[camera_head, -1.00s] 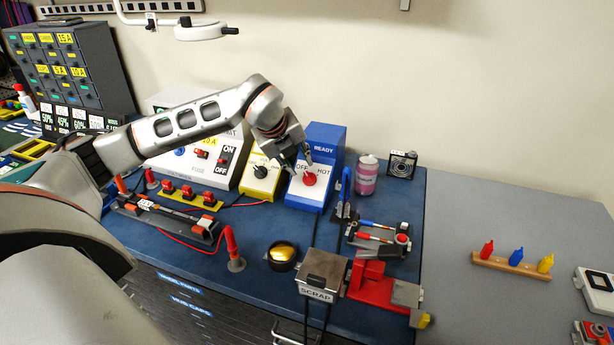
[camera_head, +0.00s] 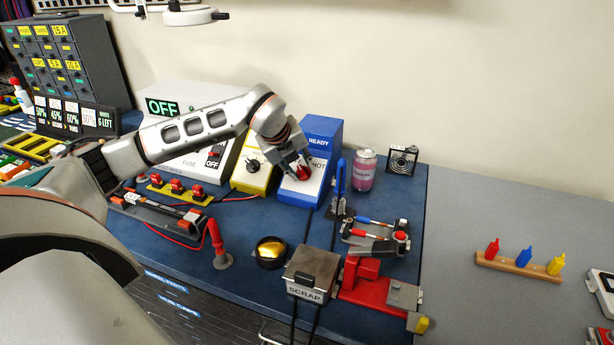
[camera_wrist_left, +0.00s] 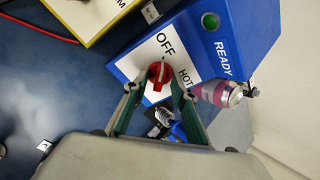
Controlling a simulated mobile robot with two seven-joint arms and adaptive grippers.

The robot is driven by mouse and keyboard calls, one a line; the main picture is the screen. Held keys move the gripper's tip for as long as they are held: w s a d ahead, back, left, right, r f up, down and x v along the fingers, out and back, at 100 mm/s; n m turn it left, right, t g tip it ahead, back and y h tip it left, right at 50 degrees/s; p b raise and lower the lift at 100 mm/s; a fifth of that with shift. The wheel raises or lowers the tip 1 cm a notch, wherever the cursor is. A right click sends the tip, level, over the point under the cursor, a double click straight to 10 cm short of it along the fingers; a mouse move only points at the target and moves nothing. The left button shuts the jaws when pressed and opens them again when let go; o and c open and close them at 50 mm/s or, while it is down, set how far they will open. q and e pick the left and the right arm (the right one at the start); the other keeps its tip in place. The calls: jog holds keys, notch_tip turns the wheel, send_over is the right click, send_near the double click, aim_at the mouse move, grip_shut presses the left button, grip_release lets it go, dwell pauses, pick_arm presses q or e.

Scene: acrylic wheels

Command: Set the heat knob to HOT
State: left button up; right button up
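The heat knob (camera_head: 303,173) is red and sits on the white sloped face of a blue box (camera_head: 320,128) marked READY. In the left wrist view the knob (camera_wrist_left: 158,73) has a pale pointer line directed roughly toward the OFF label (camera_wrist_left: 165,44); the HOT label (camera_wrist_left: 185,78) is to its right. My left gripper (camera_head: 298,168) is at the knob and partly covers it and the labels in the head view. In the wrist view its green-sided fingers (camera_wrist_left: 154,90) stand apart on either side of the knob, seemingly without gripping it. My right gripper is not in view.
A yellow-framed box (camera_head: 254,165) with a black knob stands left of the blue box. A pink can (camera_head: 364,171) and a blue-handled tool (camera_head: 341,178) stand to the right. The SCRAP bin (camera_head: 312,272) is at the bench's front edge.

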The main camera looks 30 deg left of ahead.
pick_arm(q)
jog(key=shift+a, duration=0.1)
jog(key=shift+c, duration=1.4)
grip_shut()
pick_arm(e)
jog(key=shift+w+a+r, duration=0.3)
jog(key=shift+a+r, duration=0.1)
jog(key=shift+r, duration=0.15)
